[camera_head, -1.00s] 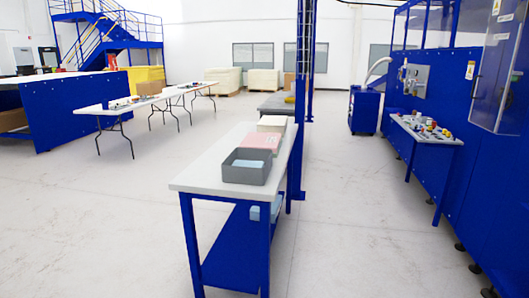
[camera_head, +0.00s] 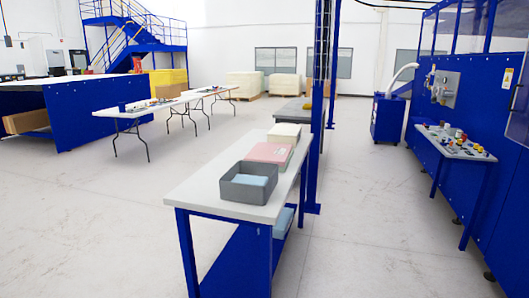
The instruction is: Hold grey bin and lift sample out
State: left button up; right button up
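The grey bin (camera_head: 237,189) stands on the near part of a white-topped table (camera_head: 200,197) with blue legs. A light blue block (camera_head: 249,180), which may be the sample, lies inside the bin. A pink block (camera_head: 270,152) lies just behind the bin, and a cream block (camera_head: 284,130) lies behind that. Neither of my grippers is in view.
A blue post (camera_head: 318,100) rises beside the table's right side. Another light blue item (camera_head: 283,222) sits on the table's lower shelf. Blue machinery with a small side table (camera_head: 465,148) stands at the right. Open floor (camera_head: 380,215) lies between.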

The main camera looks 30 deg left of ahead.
aim_at(242, 179)
jog(key=i, duration=3.8)
jog(key=u, duration=3)
